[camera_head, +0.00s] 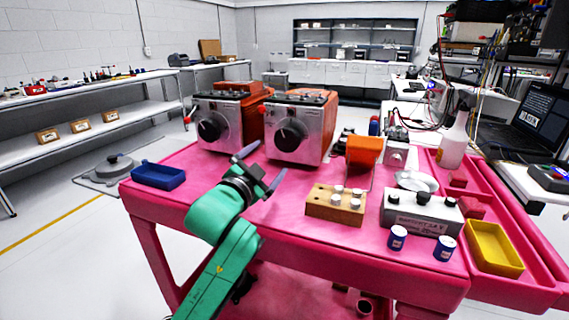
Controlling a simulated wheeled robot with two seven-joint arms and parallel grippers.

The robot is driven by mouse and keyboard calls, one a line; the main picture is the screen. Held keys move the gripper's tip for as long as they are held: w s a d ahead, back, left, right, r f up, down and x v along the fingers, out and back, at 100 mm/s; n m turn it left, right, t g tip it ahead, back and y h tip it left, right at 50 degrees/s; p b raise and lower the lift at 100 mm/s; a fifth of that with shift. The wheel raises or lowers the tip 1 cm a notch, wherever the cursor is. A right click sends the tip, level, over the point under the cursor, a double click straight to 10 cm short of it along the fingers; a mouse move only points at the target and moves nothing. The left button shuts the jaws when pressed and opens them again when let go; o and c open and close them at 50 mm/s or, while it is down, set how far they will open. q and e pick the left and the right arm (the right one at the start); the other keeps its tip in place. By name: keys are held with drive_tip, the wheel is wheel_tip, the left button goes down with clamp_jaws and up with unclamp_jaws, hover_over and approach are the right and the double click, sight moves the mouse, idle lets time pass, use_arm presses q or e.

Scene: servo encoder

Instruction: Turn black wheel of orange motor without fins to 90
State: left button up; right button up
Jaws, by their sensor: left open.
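Two orange motors with silver front plates stand side by side at the back left of the pink cart. The left motor (229,107) has a black wheel (212,127) on its front. The right motor (315,142) also has a black wheel (290,134), with a pale mark on it. Both have dark parts on top; I cannot tell clearly which has fins. My left gripper (261,167) is open and empty, in front of and below the two motors, its fingers apart and touching neither wheel. My right gripper is not in view.
On the pink cart (330,240) are a blue tray (158,176) at left, a wooden block with white knobs (335,205), a grey knob box (421,213), two blue-and-white cans, a yellow tray (494,248) and a spray bottle (454,140).

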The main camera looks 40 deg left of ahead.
sight(286, 143)
use_arm(q)
drive_tip(key=p+x, duration=0.1)
drive_tip(key=x, duration=1)
drive_tip(key=shift+w+r, duration=0.1)
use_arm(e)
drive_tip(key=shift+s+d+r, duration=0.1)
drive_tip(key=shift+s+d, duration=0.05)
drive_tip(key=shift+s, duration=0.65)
use_arm(q)
drive_tip(key=c, duration=1.1)
drive_tip(key=shift+n+p, duration=1.25)
drive_tip(key=shift+n, duration=0.05)
drive_tip(key=n+p, duration=0.5)
drive_tip(key=n, duration=0.1)
drive_tip(key=shift+d+r, duration=0.1)
drive_tip(key=shift+r, duration=0.05)
drive_tip(key=n+p, duration=0.3)
drive_tip(key=shift+n, duration=0.4)
drive_tip(key=shift+n+p, duration=0.6)
drive_tip(key=shift+p, duration=0.1)
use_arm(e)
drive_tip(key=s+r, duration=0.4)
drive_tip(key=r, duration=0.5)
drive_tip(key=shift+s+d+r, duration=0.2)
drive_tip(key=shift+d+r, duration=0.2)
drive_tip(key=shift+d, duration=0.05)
use_arm(q)
drive_tip(key=shift+f, duration=0.25)
